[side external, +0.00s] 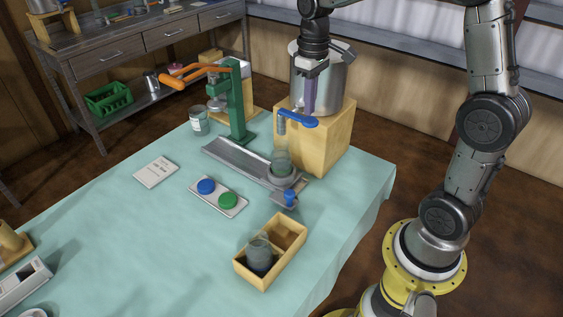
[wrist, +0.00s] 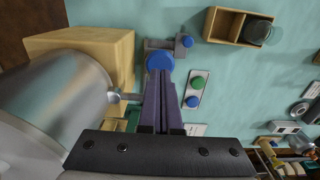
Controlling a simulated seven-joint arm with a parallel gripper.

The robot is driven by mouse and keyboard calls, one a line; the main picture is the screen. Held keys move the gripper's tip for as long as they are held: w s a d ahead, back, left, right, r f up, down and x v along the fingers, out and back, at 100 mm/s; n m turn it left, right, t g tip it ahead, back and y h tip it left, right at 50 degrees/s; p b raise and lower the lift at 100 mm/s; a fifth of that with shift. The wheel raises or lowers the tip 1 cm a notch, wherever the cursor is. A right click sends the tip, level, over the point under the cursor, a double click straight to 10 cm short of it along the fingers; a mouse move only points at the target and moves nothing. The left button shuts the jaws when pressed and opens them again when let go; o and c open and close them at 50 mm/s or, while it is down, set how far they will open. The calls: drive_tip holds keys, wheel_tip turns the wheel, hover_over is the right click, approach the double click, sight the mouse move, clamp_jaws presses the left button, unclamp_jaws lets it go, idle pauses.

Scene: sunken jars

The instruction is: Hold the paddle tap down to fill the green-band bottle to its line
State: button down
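The blue paddle tap (side external: 299,121) sticks out from the steel urn (side external: 318,80), and the paddle also shows in the wrist view (wrist: 160,61). My gripper (side external: 309,110) points down with its purple fingers together and nothing seen between them. In the wrist view its fingertips (wrist: 160,74) are at the paddle; whether they press on it I cannot tell. A greenish glass bottle (side external: 281,162) stands upright on the round rest below the spout. Its band and fill line are too small to make out, and I cannot tell its liquid level.
A wooden crate (side external: 293,228) holds another jar (side external: 259,252) in one compartment. A tray holds a blue cap (side external: 206,187) and a green cap (side external: 228,200). A green press (side external: 238,105) with an orange lever stands behind, with a jar (side external: 199,122) beside it. The urn sits on a wooden block (side external: 325,135).

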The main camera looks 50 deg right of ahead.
sight(309, 119)
drive_tip(key=shift+f, duration=0.15)
drive_tip(key=shift+f, duration=0.3)
drive_tip(key=shift+f, duration=0.1)
drive_tip(key=shift+f, duration=0.8)
idle(0.3)
drive_tip(key=shift+f, duration=0.6)
idle(5.8)
